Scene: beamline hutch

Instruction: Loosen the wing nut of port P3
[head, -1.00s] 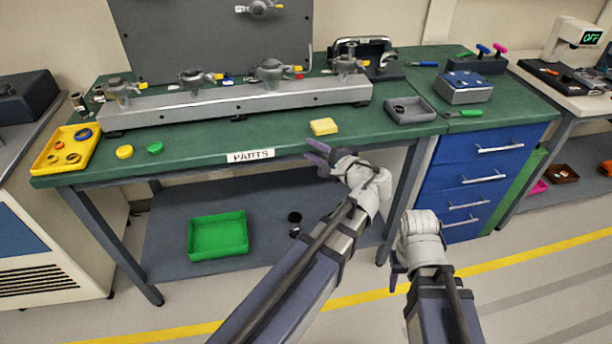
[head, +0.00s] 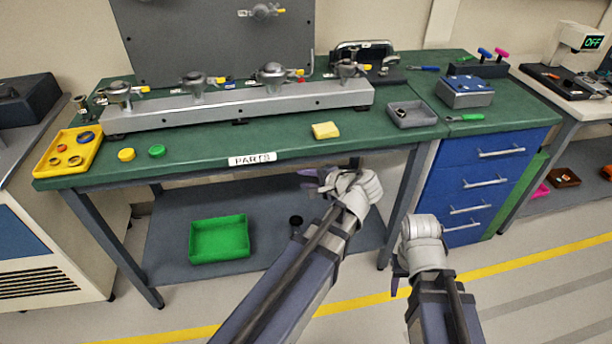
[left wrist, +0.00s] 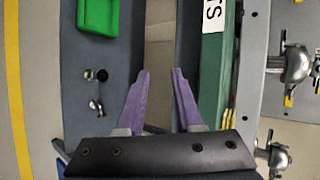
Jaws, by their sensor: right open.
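Several metal ports with clamps and yellow-tipped handles stand along a grey rail (head: 240,107) on the green bench. In the head view they are a far-left port (head: 118,95), a second port (head: 194,82), a third port (head: 273,75) and a right-end port (head: 347,70). Their labels are too small to read, so I cannot tell which is P3. My left gripper (head: 312,183) is open and empty, just in front of and below the bench's front edge. In the left wrist view its purple fingers (left wrist: 161,85) are apart. My right gripper (head: 397,276) is open, low in front of the blue drawers.
The green bench (head: 215,140) carries a yellow tray (head: 50,170), a yellow block (head: 325,130) and a grey tray (head: 420,118). A green bin (head: 220,255) sits on the lower shelf. Another port (head: 262,11) is on the upright panel (head: 190,40). The bench front edge lies between my left gripper and the rail.

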